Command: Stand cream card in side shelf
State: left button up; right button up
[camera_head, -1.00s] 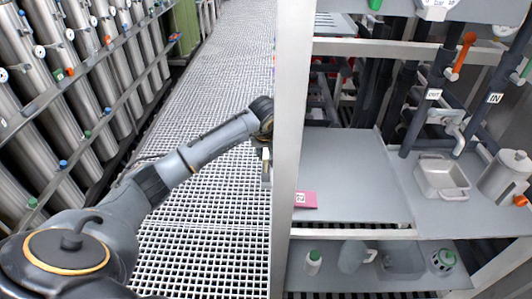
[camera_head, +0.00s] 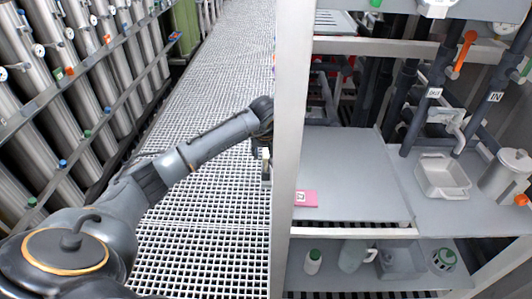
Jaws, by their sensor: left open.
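My left gripper (camera_head: 266,168) is at the end of the arm that comes in from the left. It is beside the pale upright post (camera_head: 289,150), which hides part of it. It is open, and I make out nothing held in it. The side shelf (camera_head: 350,175) is a grey board to the right of the post. A pink card (camera_head: 305,198) with a small white label lies at its front left edge. I cannot make out a cream card. My right gripper is not in view.
A metal pan (camera_head: 441,178) and a steel pot (camera_head: 503,178) stand right of the shelf. A lower shelf holds a grey jug (camera_head: 352,256) and bottles (camera_head: 313,262). Steel vessels (camera_head: 75,85) line the left. The grating floor (camera_head: 205,220) is clear.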

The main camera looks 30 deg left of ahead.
pick_arm(q)
jog(key=shift+r, duration=0.25)
jog(key=v, duration=1.1)
jog(key=shift+r, duration=0.25)
